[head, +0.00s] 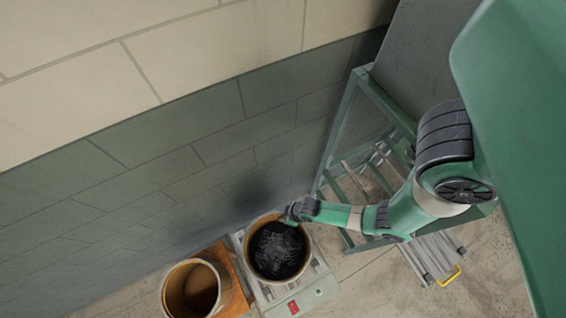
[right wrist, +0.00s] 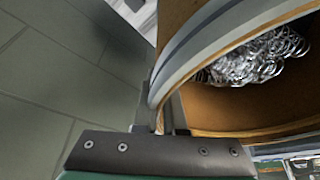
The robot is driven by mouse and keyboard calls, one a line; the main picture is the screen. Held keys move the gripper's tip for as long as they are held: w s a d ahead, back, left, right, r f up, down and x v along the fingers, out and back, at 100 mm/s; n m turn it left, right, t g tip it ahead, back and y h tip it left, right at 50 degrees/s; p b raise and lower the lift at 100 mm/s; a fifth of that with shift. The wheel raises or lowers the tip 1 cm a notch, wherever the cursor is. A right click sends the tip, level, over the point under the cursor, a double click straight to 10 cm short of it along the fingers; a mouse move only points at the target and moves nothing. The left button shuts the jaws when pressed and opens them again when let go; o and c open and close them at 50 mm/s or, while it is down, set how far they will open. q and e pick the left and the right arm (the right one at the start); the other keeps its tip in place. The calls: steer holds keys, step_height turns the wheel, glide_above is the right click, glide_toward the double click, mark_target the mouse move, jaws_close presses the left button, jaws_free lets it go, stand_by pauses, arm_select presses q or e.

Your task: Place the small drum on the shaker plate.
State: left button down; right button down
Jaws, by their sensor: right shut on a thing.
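The small drum (head: 306,262), round with a pale rim, holds a dark heap of coiled springs (head: 280,248). It stands over the shaker plate (head: 318,279), a pale flat unit, and covers most of its middle. I cannot tell whether the drum's base touches the plate. My right gripper (head: 296,212) is at the drum's upper rim. In the right wrist view, the right gripper (right wrist: 166,120) is shut on the drum's wall (right wrist: 205,62), and shiny springs (right wrist: 262,58) show inside. My left gripper is out of view.
A second brown drum (head: 172,290) stands at the left beside an orange piece (head: 236,292). A red switch (head: 293,307) is on the plate unit's front. A block wall (head: 120,200) runs behind. A green frame rack (head: 345,150) stands to the right, near a slatted pallet (head: 425,258).

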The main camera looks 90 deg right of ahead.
steer(key=shift+w+f, duration=0.1)
steer(key=shift+f, duration=0.05)
steer(key=c, duration=1)
jaws_free()
steer(key=p+v, duration=0.4)
steer(key=v, duration=0.8)
